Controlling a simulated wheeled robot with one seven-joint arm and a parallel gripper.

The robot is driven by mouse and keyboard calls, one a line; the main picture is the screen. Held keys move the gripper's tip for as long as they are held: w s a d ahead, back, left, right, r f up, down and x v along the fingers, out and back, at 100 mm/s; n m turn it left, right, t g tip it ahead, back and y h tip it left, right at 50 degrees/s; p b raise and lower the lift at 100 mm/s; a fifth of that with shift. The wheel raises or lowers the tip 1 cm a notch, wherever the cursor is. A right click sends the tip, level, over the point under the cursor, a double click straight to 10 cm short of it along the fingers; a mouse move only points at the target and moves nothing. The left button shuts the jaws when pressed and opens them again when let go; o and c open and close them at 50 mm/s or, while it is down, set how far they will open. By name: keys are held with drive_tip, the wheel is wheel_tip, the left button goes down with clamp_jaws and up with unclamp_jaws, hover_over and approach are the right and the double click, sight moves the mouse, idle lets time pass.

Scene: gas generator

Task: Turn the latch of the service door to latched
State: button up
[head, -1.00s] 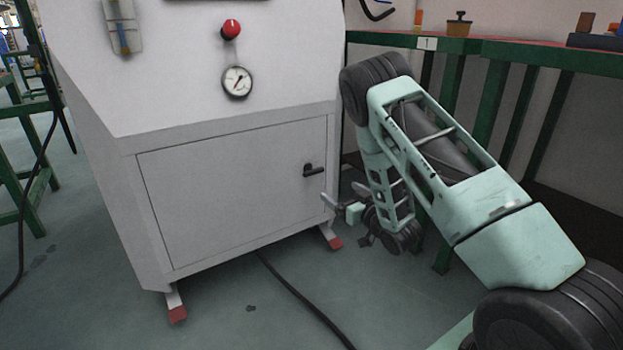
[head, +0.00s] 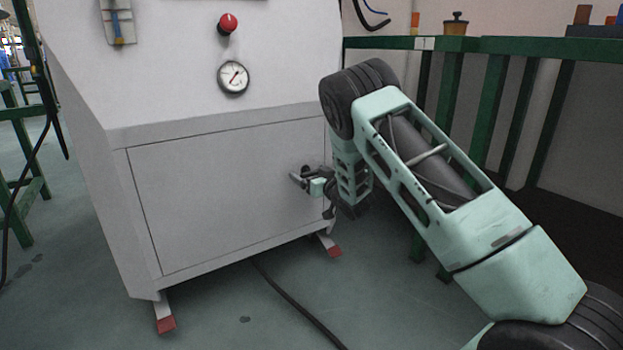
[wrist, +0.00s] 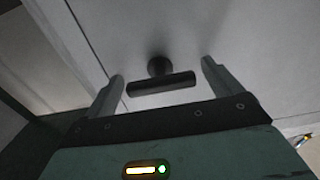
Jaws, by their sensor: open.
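The service door (head: 215,195) is a pale panel low on the white cabinet and looks closed flush. Its latch (wrist: 162,85) is a dark bar on a round stem near the door's right edge. In the wrist view the bar lies roughly crosswise between my fingers, with a gap to each side. My gripper (wrist: 162,72) is open, with one finger on either side of the latch, and no clear contact shows. In the head view my gripper (head: 298,178) is at the latch and partly hides it, so the bar's angle is hard to read there.
A red knob (head: 228,24) and a gauge (head: 233,77) are on the cabinet above the door. A green bench (head: 480,48) stands to the right, behind my arm. A black cable (head: 290,300) lies on the floor in front.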

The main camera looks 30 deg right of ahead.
drive_tip(key=c, duration=1.4)
